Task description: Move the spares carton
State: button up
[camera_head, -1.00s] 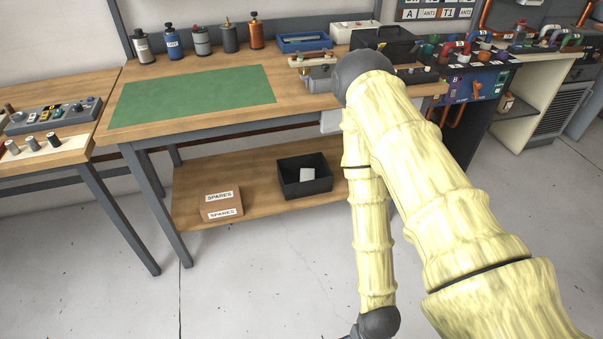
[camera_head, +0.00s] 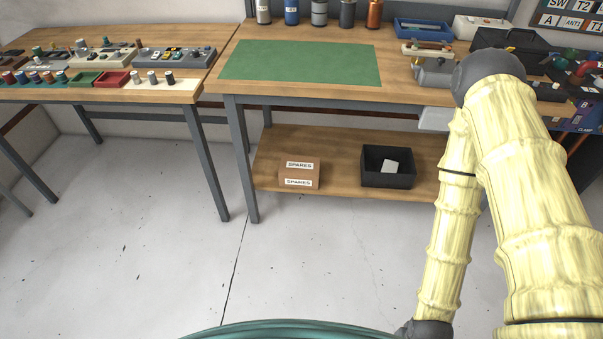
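The spares carton (camera_head: 299,175) is a small brown cardboard box with white SPARES labels on its top and front. It sits on the left part of the wooden lower shelf (camera_head: 340,145) under the bench. My pale yellow arm reaches across the right side of the view, clear of the carton. My gripper is outside the frame, past the bottom edge, so its state does not show.
A black open bin (camera_head: 388,180) with a white item inside stands right of the carton on the shelf. The bench top with a green mat (camera_head: 300,62) overhangs the shelf. A grey bench leg (camera_head: 243,165) stands left of the shelf. The floor in front is clear.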

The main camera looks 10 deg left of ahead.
aim_at(295, 171)
jog(key=u, duration=0.95)
jog(key=i, duration=0.85)
jog(key=z, duration=0.35)
